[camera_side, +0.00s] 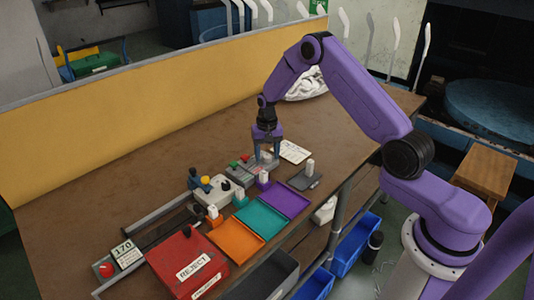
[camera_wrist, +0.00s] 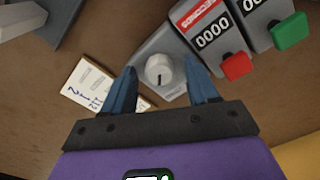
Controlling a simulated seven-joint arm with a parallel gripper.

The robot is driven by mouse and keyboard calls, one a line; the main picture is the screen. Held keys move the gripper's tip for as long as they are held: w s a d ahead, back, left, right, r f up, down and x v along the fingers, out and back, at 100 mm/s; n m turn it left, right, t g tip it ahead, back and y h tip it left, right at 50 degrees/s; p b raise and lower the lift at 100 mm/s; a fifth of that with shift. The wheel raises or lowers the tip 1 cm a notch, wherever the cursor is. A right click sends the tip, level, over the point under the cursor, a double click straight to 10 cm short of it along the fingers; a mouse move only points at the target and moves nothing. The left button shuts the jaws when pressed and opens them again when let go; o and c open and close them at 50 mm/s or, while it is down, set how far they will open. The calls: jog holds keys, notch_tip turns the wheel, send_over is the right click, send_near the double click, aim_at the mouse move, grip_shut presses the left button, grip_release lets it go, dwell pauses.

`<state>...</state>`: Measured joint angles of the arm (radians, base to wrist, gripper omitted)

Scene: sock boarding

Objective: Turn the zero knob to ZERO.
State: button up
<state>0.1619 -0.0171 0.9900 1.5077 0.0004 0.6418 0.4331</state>
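The zero knob (camera_wrist: 158,69) is a pale round dial on a grey housing in the wrist view, with a small dark mark on its face. My gripper (camera_wrist: 162,67) is open, its two blue fingers on either side of the knob with a gap showing at each. I cannot tell whether the fingertips are down at the knob's height. In the side view my gripper (camera_side: 267,152) points down over the grey device near the table's middle, and hides most of the knob there. Any ZERO lettering is not readable.
Two counters reading 0000 stand beside the knob, with a red button (camera_wrist: 236,66) and a green button (camera_wrist: 289,32). A card (camera_wrist: 88,85) with handwriting lies on the other side. Purple (camera_side: 285,199), teal (camera_side: 262,220) and orange (camera_side: 235,241) trays and a red REJECT box (camera_side: 188,262) line the bench.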

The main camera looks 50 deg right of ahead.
aim_at(267, 156)
jog(key=shift+r, duration=0.1)
notch_tip(267, 156, up, 17)
dwell(0.6)
jog(key=shift+r, duration=0.1)
jog(key=s+a+r+n, duration=0.2)
jog(key=s+a+n, duration=0.3)
jog(key=s+a, duration=0.3)
jog(key=s+a+r+n, duration=0.3)
jog(key=s+a+n, duration=0.1)
jog(key=s+a, duration=0.45)
jog(key=s+d+f+n, duration=0.1)
jog(key=s+n, duration=0.9)
jog(key=s, duration=1.4)
jog(key=shift+d+f, duration=0.2)
jog(key=shift+d, duration=0.65)
jog(key=shift+w, duration=0.1)
